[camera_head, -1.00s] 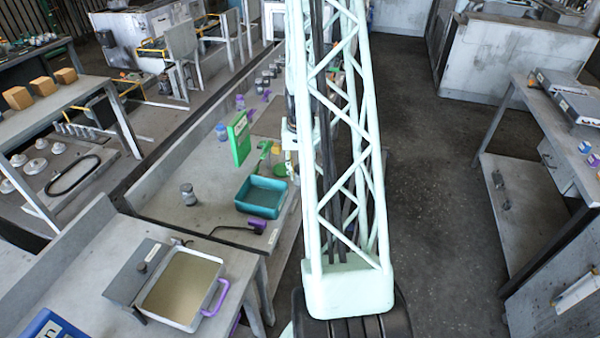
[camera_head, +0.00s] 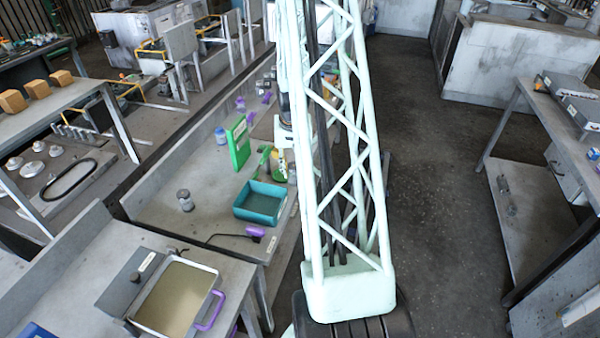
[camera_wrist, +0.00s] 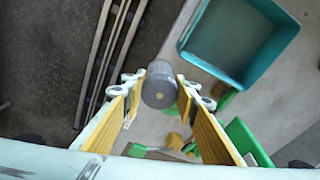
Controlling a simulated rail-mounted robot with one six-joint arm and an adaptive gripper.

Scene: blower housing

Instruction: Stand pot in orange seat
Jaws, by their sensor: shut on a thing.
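In the wrist view, my gripper (camera_wrist: 160,88) is shut on a grey cylindrical pot (camera_wrist: 160,84), with one yellow finger pad on each side. The pot's round end faces the camera, and it is held above a grey bench. A small orange-yellow piece (camera_wrist: 175,141) lies below, between the fingers and partly hidden; I cannot tell whether it is the orange seat. In the head view my mast hides most of the arm, and the gripper cannot be made out clearly.
A teal tray (camera_head: 260,203) sits on the bench beside the arm and also shows in the wrist view (camera_wrist: 238,42). A green upright panel (camera_head: 239,142), a grey jar (camera_head: 185,200) and a purple-handled tool (camera_head: 255,231) stand or lie nearby. The bench's front-left is mostly clear.

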